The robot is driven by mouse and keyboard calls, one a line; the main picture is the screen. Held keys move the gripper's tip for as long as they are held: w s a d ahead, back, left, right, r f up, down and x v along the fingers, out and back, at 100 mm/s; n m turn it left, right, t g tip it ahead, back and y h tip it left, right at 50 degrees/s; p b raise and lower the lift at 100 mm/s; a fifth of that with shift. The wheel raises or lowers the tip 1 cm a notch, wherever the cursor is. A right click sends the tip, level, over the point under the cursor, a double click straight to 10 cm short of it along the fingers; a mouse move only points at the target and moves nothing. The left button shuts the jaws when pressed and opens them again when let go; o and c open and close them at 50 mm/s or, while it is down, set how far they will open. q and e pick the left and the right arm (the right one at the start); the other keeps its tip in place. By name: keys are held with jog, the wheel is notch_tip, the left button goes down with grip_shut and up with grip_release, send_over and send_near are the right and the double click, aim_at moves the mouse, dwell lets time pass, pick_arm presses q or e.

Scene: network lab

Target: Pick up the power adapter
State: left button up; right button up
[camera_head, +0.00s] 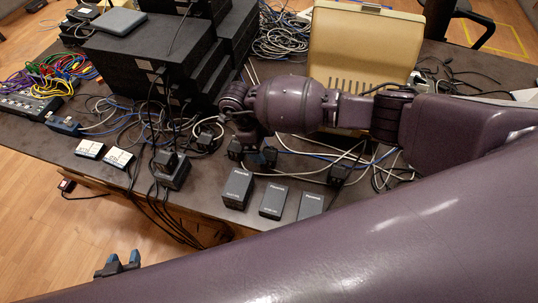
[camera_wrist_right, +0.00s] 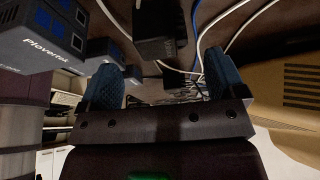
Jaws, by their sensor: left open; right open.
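My right gripper (camera_head: 252,154) is open, low over the table behind a row of dark labelled boxes; its blue-padded fingers also show in the right wrist view (camera_wrist_right: 162,84). In that view a black block (camera_wrist_right: 158,35), which looks like a power adapter, lies beyond the fingertips, between their lines and apart from them. In the head view, black adapter-like blocks lie among cables, one on the right (camera_head: 338,174) and one on the left (camera_head: 170,172). I cannot tell which matches the wrist view. My left gripper (camera_head: 120,263) is open and empty, off the table's front edge.
The dark labelled boxes (camera_head: 237,188) stand near the front edge. A beige open case (camera_head: 365,45) stands behind my right arm. Stacked black devices (camera_head: 150,60) stand at the back left. Loose cables (camera_head: 300,150) cover much of the table. Two white-topped boxes (camera_head: 118,157) lie left.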

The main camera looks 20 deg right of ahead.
aim_at(270, 152)
jog(key=shift+x, duration=3.35)
jog(key=shift+d, duration=0.2)
jog(key=shift+c, duration=0.4)
jog(key=shift+r, duration=0.1)
jog(key=c, duration=1)
